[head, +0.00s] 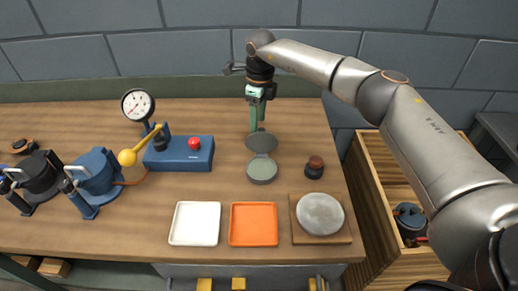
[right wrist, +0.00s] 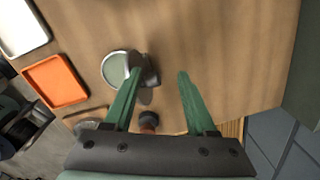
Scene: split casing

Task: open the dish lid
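A small round dish (head: 262,172) with a pale grey-green inside stands on the table in the head view. Its dark grey lid (head: 262,142) is swung back on the far side, so the inside shows. The dish also shows in the right wrist view (right wrist: 114,66), with the lid partly hidden behind a finger. My right gripper (head: 257,124) points down just behind the lid. Its green fingers are apart with nothing between them in the right wrist view (right wrist: 159,74). I cannot tell whether a finger touches the lid. My left gripper is not in view.
A dark, brown-topped jar (head: 314,168) stands right of the dish. A blue gauge unit (head: 178,155) with a yellow-knobbed lever stands left. White (head: 195,238) and orange (head: 253,240) trays and a board (head: 300,237) with a grey disc lie in front. A wooden crate (head: 365,185) is at right.

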